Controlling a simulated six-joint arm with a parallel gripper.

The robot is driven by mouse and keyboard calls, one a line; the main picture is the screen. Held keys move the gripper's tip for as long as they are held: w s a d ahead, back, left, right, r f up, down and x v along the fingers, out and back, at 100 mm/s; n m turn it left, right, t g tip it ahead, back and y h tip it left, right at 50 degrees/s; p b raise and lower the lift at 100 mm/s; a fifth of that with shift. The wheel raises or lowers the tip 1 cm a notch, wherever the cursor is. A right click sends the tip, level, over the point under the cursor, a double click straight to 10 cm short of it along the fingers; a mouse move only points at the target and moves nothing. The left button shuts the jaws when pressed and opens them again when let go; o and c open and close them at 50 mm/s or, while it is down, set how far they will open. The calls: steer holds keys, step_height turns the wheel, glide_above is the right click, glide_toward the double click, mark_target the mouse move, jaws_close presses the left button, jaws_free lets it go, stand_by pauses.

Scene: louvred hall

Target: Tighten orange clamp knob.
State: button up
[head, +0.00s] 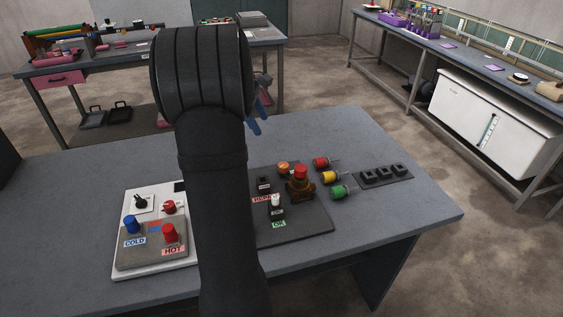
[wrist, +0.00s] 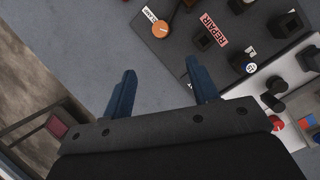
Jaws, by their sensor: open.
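The orange clamp knob (head: 284,167) is a small round knob at the far edge of the dark panel (head: 310,226), just right of my arm. In the wrist view the orange knob (wrist: 160,30) shows near the top, beside a small white label (wrist: 150,14) whose text I cannot read for sure. My gripper (wrist: 160,72) is open and empty, its two blue fingers apart over grey tabletop. The knob lies past the fingertips, and the fingers do not touch it. In the head view my arm hides most of the gripper; only blue finger parts show.
A red button on a brown body (head: 300,182) stands close beside the knob. Red, yellow and green cylinders (head: 330,177) and a black slotted strip (head: 383,175) are to the right. A white board (head: 122,262) with blue and red knobs is left.

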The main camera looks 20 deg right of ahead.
steer(key=n, duration=0.3)
glide_toward(283, 165)
steer(key=x, duration=0.8)
steer(key=shift+w+d+f, duration=0.1)
steer(key=shift+d+f, duration=0.05)
steer(key=shift+f, duration=0.15)
steer(key=shift+c, duration=0.2)
steer(key=c, duration=0.9)
